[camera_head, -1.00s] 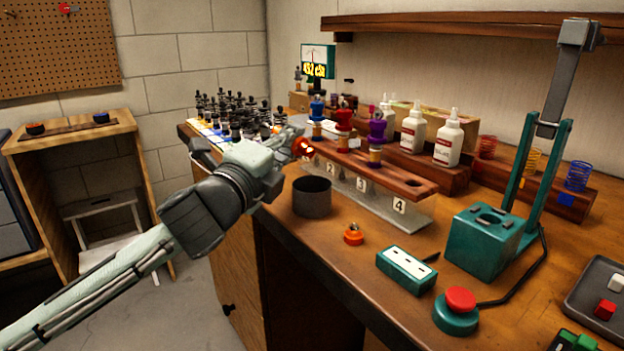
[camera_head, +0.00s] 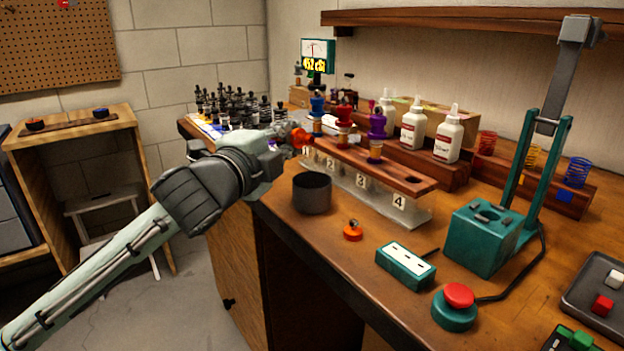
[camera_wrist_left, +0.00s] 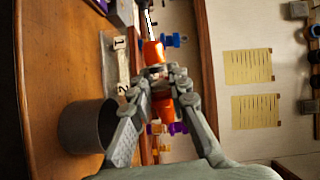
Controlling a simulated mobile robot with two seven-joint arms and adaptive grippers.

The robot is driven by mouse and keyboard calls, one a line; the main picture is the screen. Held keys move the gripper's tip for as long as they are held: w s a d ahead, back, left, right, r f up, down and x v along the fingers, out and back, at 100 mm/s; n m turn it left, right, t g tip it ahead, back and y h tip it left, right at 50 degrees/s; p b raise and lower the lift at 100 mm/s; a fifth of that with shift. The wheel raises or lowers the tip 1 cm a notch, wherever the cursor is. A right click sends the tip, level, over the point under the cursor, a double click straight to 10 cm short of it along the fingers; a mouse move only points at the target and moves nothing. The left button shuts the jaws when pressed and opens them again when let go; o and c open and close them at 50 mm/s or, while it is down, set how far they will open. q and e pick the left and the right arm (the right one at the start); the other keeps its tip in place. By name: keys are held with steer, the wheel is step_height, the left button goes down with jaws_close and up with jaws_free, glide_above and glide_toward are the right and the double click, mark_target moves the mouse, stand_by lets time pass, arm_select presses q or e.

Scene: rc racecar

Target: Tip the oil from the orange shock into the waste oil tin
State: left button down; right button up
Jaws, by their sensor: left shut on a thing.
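My left gripper (camera_head: 285,138) is shut on the orange shock (camera_head: 299,138), beside the stand's slot 1 and above the bench. In the left wrist view the orange shock (camera_wrist_left: 153,52) shows between the fingers (camera_wrist_left: 163,78), with orange parts on both sides of them. Its exact tilt and any oil in it cannot be made out. The waste oil tin (camera_head: 312,197), a dark grey open cylinder, stands on the bench in front of the stand, below and slightly right of the gripper. The tin (camera_wrist_left: 82,127) also shows at lower left in the wrist view. My right gripper is not in view.
The numbered wooden stand (camera_head: 408,182) holds blue (camera_head: 317,108), red (camera_head: 343,122) and purple (camera_head: 376,135) shocks close by. An orange cap (camera_head: 353,232) lies on the bench near the tin. White bottles (camera_head: 448,138) stand behind; a teal press (camera_head: 487,235) stands right.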

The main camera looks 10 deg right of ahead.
arm_select(q)
steer(key=shift+s+d+r+n+g, duration=0.1)
steer(key=shift+r+n+g, duration=0.3)
steer(key=shift+n, duration=0.3)
steer(key=shift+s+r+n+g, duration=0.1)
steer(key=shift+r+n+g, duration=0.3)
steer(key=shift+n, duration=0.7)
steer(key=shift+r, duration=0.1)
steer(key=n, duration=0.1)
steer(key=r+n, duration=0.1)
steer(key=n+g, duration=0.1)
steer(key=shift+s+d+r, duration=0.35)
steer(key=shift+s+r, duration=0.05)
steer(key=shift+s+d+r+n+g+h, duration=0.15)
steer(key=shift+s+r+n+g, duration=0.2)
steer(key=shift+n, duration=0.3)
steer(key=shift+d+r+n+g+h, duration=0.1)
steer(key=shift+r+n+g, duration=0.1)
steer(key=shift+r+n, duration=0.35)
steer(key=shift+s+d+r+n+g+h, duration=0.1)
steer(key=shift+s+d+r+n+g, duration=0.15)
steer(key=shift+n, duration=0.45)
steer(key=shift+a, duration=0.1)
